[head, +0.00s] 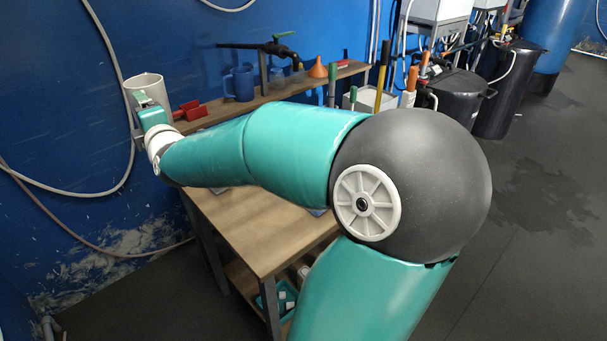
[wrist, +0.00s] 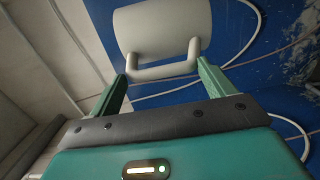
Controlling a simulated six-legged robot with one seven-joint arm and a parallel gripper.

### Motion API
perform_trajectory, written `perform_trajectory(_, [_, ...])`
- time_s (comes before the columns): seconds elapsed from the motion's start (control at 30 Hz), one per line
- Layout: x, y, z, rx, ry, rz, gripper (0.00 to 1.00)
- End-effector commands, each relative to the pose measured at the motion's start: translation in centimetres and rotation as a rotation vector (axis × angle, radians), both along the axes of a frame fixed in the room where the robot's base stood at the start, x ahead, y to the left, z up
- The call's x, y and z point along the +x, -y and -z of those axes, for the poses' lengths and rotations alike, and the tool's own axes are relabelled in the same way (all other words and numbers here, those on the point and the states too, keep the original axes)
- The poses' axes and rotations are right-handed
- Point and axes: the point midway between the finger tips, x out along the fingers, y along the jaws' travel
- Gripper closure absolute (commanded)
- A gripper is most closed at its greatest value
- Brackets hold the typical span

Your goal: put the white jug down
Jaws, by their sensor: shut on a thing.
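The white jug (head: 146,86) is at the far left in the head view, up against the blue wall and level with the back shelf. In the wrist view the jug (wrist: 165,28) fills the top middle, with its handle (wrist: 162,70) towards me. My gripper (wrist: 163,78) is shut on the jug's handle, with one green finger on each side of it. In the head view my gripper (head: 150,112) partly hides the jug's lower part. The jug is held in the air, left of the bench. Its contents cannot be seen.
A wooden bench (head: 250,232) stands under my arm, its bare front part clear. The raised back shelf (head: 225,109) holds a red scoop (head: 188,110), a blue jug (head: 240,84), a tap and an orange funnel (head: 318,68). Hoses (head: 105,190) hang on the left wall.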

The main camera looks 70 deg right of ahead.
Motion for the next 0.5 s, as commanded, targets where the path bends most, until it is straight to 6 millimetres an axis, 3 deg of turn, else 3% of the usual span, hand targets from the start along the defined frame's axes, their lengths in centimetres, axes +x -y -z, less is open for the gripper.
perform_trajectory(0.5, [-3.2,4.5,-3.4,0.001,0.003,0.184,0.57])
